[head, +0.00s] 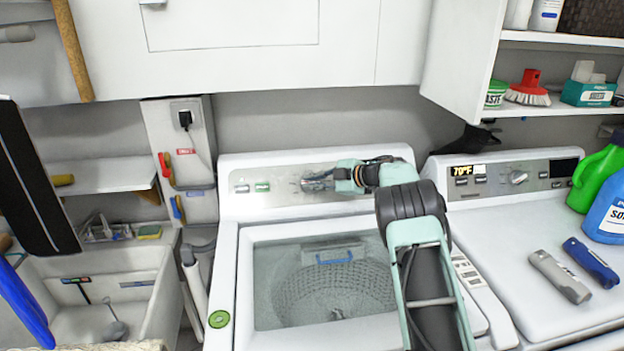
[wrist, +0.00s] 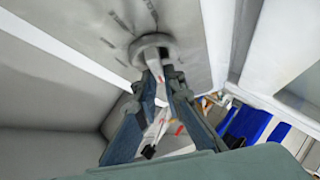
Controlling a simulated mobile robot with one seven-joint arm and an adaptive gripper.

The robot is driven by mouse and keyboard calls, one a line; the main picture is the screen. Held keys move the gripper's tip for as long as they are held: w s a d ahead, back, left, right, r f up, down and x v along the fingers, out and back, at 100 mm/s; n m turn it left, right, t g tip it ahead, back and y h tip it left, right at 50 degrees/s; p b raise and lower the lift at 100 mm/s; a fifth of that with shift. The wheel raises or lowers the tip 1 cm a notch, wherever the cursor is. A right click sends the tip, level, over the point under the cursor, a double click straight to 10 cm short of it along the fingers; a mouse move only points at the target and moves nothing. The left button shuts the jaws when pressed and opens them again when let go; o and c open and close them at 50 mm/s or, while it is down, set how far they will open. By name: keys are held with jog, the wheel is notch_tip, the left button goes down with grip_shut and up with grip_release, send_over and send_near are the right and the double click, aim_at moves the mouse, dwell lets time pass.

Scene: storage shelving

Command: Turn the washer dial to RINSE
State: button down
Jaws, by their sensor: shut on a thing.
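The washer (head: 231,272) stands in the middle of the head view, with a see-through lid over its drum. Its grey control panel (head: 283,185) runs along the back. My gripper (head: 316,181) reaches the panel from the right, at the dial. In the wrist view the round grey dial (wrist: 151,42) sits on the panel with printed marks around it. My gripper's two fingers (wrist: 158,72) are shut on the dial's raised middle part. The marks are too blurred to read, so I cannot tell the dial's setting. In the head view my gripper mostly hides the dial.
A second machine (head: 490,225) with its own knob (head: 518,177) stands at the right, with a green bottle (head: 592,178), a blue bottle (head: 608,213) and two handheld items on top. A sink (head: 155,290) is at the left. White cabinets (head: 400,40) hang above the panel.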

dwell(0.3)
jog(key=c, duration=2)
grip_release()
jog(key=v, duration=1.2)
